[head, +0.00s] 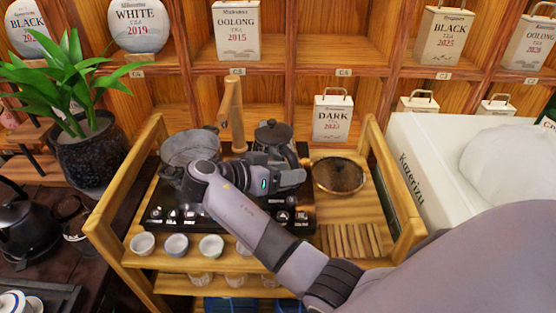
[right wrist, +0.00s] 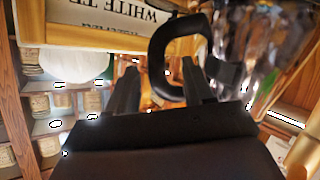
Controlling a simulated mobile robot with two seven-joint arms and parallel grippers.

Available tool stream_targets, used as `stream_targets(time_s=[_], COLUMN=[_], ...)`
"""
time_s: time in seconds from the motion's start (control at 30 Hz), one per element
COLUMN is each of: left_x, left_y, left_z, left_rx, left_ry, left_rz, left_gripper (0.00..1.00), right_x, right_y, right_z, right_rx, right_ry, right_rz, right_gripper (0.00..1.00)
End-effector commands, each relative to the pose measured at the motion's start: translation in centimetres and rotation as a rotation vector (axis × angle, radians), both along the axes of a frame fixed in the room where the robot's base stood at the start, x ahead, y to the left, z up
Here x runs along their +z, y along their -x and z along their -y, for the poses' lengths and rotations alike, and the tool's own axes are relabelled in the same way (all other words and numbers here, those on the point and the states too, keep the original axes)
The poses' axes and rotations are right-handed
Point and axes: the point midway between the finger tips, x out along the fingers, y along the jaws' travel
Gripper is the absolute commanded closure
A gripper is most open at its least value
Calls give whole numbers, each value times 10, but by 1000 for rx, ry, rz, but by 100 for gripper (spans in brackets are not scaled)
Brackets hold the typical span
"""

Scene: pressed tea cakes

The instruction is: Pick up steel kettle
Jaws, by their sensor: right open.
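The steel kettle (head: 272,133) stands at the back of the black tea tray in the head view, with a dark lid and knob. My right arm hides its lower part. In the right wrist view its shiny body (right wrist: 262,40) fills the upper right, and its black loop handle (right wrist: 160,62) shows between my fingertips. My right gripper (head: 302,170) is at the kettle's right side; it also shows in the right wrist view (right wrist: 162,82). Its jaws are open, one finger on each side of the handle, and I cannot tell whether either touches. My left gripper is not in view.
A grey see-through vessel (head: 186,147) stands left of the kettle, a wooden post (head: 232,112) behind, and a round sieve (head: 338,176) to the right. Small cups (head: 176,245) line the wooden cart's (head: 120,250) front. A white box (head: 425,165) stands right; tea shelves rise behind.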

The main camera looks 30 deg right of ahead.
Motion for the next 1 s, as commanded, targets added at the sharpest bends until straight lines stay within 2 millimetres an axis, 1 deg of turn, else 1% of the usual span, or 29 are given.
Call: stream_targets(time_s=[0.2,0.33,0.4,0.57,0.6,0.67,0.7,0.73,0.77,1.0], left_x=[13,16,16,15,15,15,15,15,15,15], left_y=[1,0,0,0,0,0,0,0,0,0], left_z=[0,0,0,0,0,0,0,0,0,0], left_rx=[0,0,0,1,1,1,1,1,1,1], left_ry=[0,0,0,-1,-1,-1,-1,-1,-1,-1], left_rz=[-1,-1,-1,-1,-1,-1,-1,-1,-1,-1], left_gripper=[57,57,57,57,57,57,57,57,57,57], right_x=[-12,-20,-22,-23,-23,-23,-23,-23,-23,-23], right_y=[3,3,3,2,2,2,2,2,2,3], right_z=[25,41,44,44,44,44,44,44,44,43], right_rx=[0,-1,0,0,1,1,1,1,1,1], right_ry=[2,0,-1,-2,-1,-1,-1,-1,-1,-2], right_rz=[-3,-1,-1,0,0,0,0,0,0,-3], right_gripper=[48,48,48,48,55,74,87,97,100,100])
